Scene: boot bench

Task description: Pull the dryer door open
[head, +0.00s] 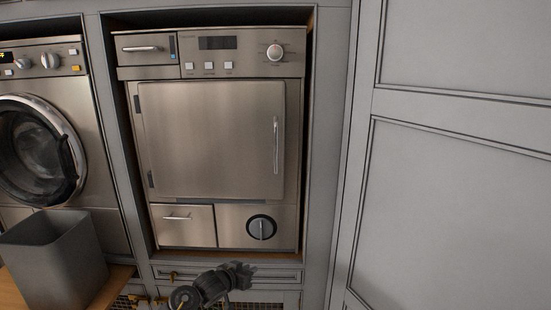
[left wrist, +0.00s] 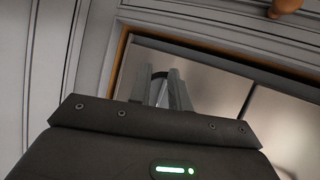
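The dryer (head: 222,240) is a steel machine built into the grey cabinet. Its square door (head: 205,140) looks shut, with hinges on the left and a vertical bar handle (head: 276,145) near the right edge. My left gripper (head: 250,275) is low in the head view, below the dryer and well below the handle, touching nothing that I can see. In the left wrist view its two fingers (left wrist: 165,88) stand apart, with the dark rim of the dryer's round knob showing beyond them. The handle is not visible in the wrist view. My right gripper is not in view.
A washer (head: 75,150) with a round glass door stands at the left. A grey bin (head: 55,258) stands on a wooden surface at lower left. A shallow drawer (head: 285,274) runs under the dryer. A tall grey panel (head: 450,200) fills the right side.

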